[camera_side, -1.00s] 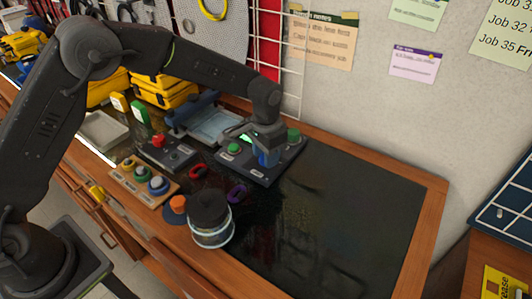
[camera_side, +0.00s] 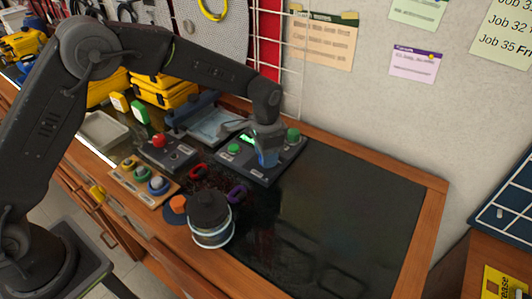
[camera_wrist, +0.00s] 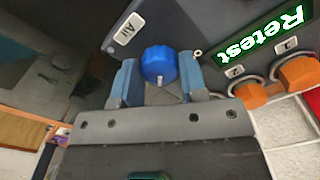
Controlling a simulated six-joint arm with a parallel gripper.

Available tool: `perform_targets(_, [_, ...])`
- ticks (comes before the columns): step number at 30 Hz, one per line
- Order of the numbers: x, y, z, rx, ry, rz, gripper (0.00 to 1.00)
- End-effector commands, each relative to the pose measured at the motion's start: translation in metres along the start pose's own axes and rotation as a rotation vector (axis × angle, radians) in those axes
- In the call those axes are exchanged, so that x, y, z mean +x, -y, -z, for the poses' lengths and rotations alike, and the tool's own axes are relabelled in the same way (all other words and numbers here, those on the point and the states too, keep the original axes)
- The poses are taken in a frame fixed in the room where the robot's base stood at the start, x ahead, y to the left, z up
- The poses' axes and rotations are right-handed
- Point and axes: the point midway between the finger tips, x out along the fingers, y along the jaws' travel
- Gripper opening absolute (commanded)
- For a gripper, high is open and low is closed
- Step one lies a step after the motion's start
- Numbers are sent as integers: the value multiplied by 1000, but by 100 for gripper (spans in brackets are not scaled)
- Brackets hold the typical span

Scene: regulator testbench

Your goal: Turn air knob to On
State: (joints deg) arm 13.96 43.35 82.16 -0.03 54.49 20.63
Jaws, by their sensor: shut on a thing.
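The blue air knob (camera_wrist: 159,62) sits on a dark panel in the wrist view, beside a tilted white "Air" label (camera_wrist: 123,33). A small light mark shows on the knob's near edge. My gripper (camera_wrist: 158,78) has one finger on each side of the knob and is shut on it. In the side view my gripper (camera_side: 266,155) reaches down to the dark panel (camera_side: 262,178) at the back of the bench. There the knob is mostly hidden by the gripper. I cannot read an On mark in either view.
The panel has green buttons (camera_side: 293,134) beside the gripper. In the wrist view a green "Retest" display (camera_wrist: 262,38) and orange knobs (camera_wrist: 299,74) are close on the right. A red-button box (camera_side: 165,152) and a black jar (camera_side: 210,215) stand nearby. The black mat is clear at right.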

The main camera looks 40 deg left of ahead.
Motion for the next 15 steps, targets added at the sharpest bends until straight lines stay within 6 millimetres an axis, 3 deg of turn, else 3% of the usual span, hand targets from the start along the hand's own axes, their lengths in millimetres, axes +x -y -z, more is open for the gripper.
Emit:
perform_targets(1, [0, 0, 1, 3, -3, 2, 16])
perform_targets(2, [0, 0, 1, 2, -3, 2, 42])
perform_targets(3, [0, 0, 1, 2, -3, 2, 46])
perform_targets(9, [0, 0, 0, 1, -1, 1, 65])
perform_targets(15, [0, 0, 0, 1, 0, 1, 65])
